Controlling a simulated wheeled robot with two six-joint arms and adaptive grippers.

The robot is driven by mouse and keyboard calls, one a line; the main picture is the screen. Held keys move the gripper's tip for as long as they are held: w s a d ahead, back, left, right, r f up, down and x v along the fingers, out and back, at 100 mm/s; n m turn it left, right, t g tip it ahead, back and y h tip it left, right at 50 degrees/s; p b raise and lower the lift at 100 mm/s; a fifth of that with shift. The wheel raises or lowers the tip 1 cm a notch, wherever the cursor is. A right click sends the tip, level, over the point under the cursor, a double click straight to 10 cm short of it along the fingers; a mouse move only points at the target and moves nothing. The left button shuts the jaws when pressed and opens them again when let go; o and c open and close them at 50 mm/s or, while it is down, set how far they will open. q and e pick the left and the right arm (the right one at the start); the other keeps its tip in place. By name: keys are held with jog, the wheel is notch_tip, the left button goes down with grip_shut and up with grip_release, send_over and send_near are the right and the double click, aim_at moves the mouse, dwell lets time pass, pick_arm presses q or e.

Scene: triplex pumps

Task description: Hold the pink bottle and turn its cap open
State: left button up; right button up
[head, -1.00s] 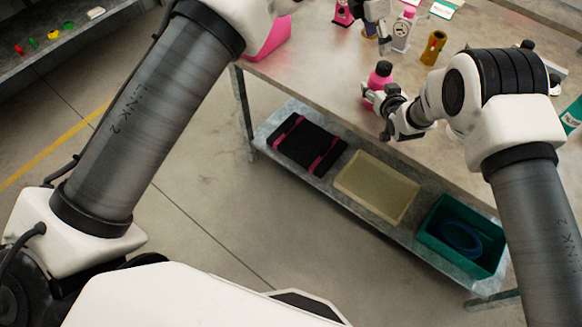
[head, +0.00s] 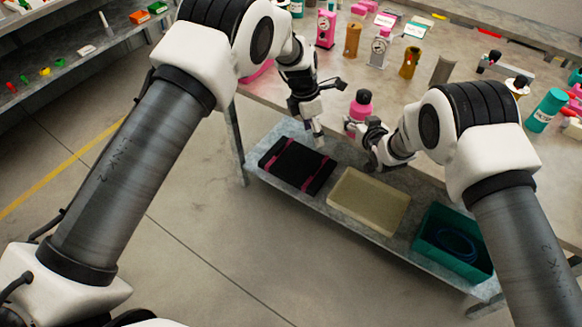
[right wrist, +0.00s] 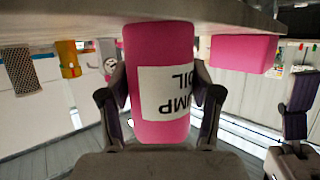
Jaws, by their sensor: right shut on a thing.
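The pink bottle (head: 357,112) stands near the table's front edge in the head view, with a dark cap (head: 363,97) on top. My right gripper (head: 357,128) is shut on its body from the front. In the right wrist view, the pink bottle (right wrist: 160,50) appears upside down between the two fingers of the right gripper (right wrist: 160,112); its white label shows, but its cap does not. My left gripper (head: 332,112) is to the left of the bottle, apart from it, with its fingers spread and nothing between them.
A teal bottle (head: 546,110) is at right. The shelf below holds a beige tray (head: 368,202) and a green bin (head: 455,240).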

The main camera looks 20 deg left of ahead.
pick_arm(q)
jog(key=s+a+f+m+g, duration=0.1)
jog(key=s+a+f, duration=0.3)
jog(key=s+f, duration=0.2)
notch_tip(320, 180, down, 2)
jog(key=shift+f+y+b, duration=0.1)
jog(key=shift+y+b, duration=0.2)
jog(key=shift+b, duration=0.05)
jog(key=shift+s, duration=0.1)
